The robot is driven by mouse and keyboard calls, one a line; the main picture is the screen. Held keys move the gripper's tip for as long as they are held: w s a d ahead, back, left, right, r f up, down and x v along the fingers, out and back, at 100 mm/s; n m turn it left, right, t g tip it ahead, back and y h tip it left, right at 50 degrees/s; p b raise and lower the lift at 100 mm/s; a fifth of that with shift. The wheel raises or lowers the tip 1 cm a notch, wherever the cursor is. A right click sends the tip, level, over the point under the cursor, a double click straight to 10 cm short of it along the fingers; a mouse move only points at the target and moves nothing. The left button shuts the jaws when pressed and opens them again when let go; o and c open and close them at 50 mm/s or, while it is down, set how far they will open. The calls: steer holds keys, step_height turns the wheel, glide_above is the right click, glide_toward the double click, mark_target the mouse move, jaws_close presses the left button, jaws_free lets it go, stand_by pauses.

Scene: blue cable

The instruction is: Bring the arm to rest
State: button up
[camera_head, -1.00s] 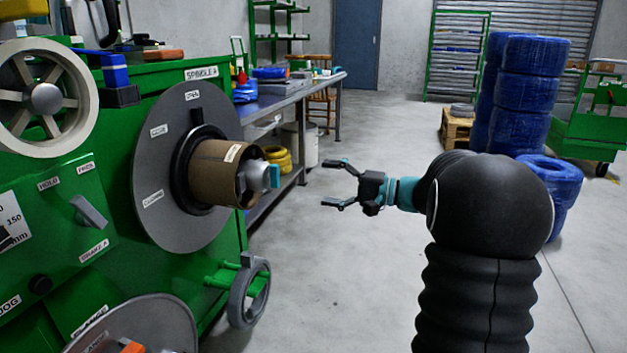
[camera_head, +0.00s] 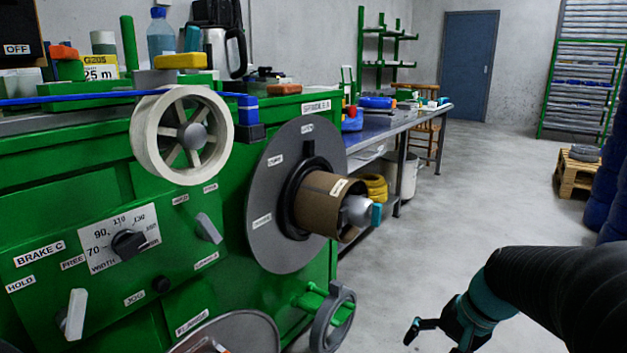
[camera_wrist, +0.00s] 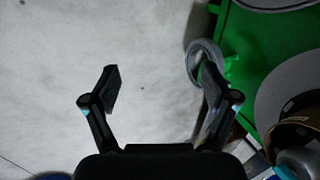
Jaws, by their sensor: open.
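My gripper (camera_head: 428,338) is at the lower right of the head view, low over the grey floor and cut off by the bottom edge. In the wrist view my gripper (camera_wrist: 163,88) has its two fingers spread wide with nothing between them. Bare concrete floor (camera_wrist: 150,40) lies beneath. My black-sleeved arm enters from the right edge of the head view. The gripper is to the right of the green machine (camera_head: 180,250) and apart from it.
The machine's brown spool core (camera_head: 322,203) sticks out towards the aisle, with a grey handwheel (camera_head: 333,318) below. It also shows right of the wrist view (camera_wrist: 290,130). A bench (camera_head: 410,122) stands behind. The aisle floor is clear.

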steer(key=s+a+r+n+t+h+p, duration=0.1)
steer(key=s+a+r+n+h+p, duration=0.1)
steer(key=s+r, duration=0.4)
steer(key=s+a+r+n+t+h+p, duration=0.1)
steer(key=s+a+r+n+t+p, duration=0.1)
steer(key=s+r, duration=0.4)
steer(key=shift+a+r+n+h+p, duration=0.25)
steer(key=shift+a+n+h+p, duration=0.15)
steer(key=shift+a+n+p, duration=0.65)
